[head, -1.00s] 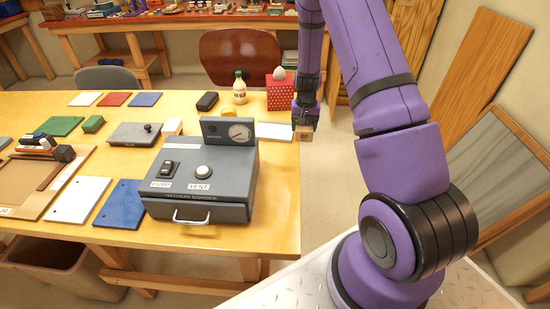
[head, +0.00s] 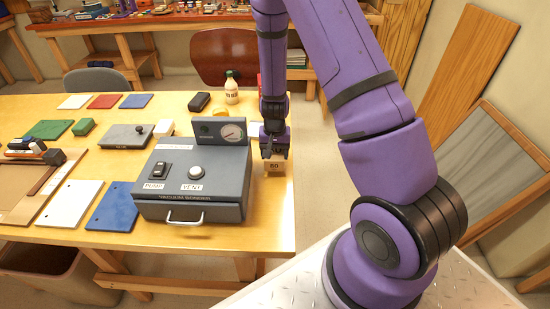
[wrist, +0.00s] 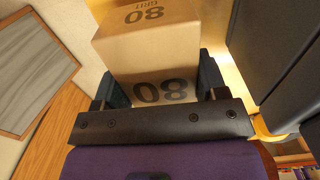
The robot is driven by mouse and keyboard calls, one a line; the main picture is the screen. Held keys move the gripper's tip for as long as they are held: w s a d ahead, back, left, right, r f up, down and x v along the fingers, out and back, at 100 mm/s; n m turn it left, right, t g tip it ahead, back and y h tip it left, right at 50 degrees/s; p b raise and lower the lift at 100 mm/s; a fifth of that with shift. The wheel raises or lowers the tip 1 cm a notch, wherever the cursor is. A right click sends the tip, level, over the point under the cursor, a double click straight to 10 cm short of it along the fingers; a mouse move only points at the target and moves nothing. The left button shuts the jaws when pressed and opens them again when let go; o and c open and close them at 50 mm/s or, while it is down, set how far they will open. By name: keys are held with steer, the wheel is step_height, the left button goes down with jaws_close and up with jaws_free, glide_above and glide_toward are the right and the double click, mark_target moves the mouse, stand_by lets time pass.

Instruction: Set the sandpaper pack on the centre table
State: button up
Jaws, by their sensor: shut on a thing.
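The sandpaper pack (wrist: 150,55) is a tan box marked "80" and "GRIT" in the wrist view. My gripper (head: 274,157) is shut on it, with a dark finger on each side of the pack. In the head view the pack (head: 274,167) hangs below my fingers, over the right end of the centre table (head: 270,215), just right of the grey vacuum bonder. I cannot tell whether the pack touches the tabletop.
The vacuum bonder (head: 192,184) stands close to the left of my gripper. Bare tabletop shows at the front right corner, beside the table's right edge.

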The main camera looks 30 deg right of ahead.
steer(key=shift+d+f, duration=0.1)
steer(key=shift+f, duration=1.15)
steer(key=shift+f, duration=0.1)
steer(key=o, duration=1)
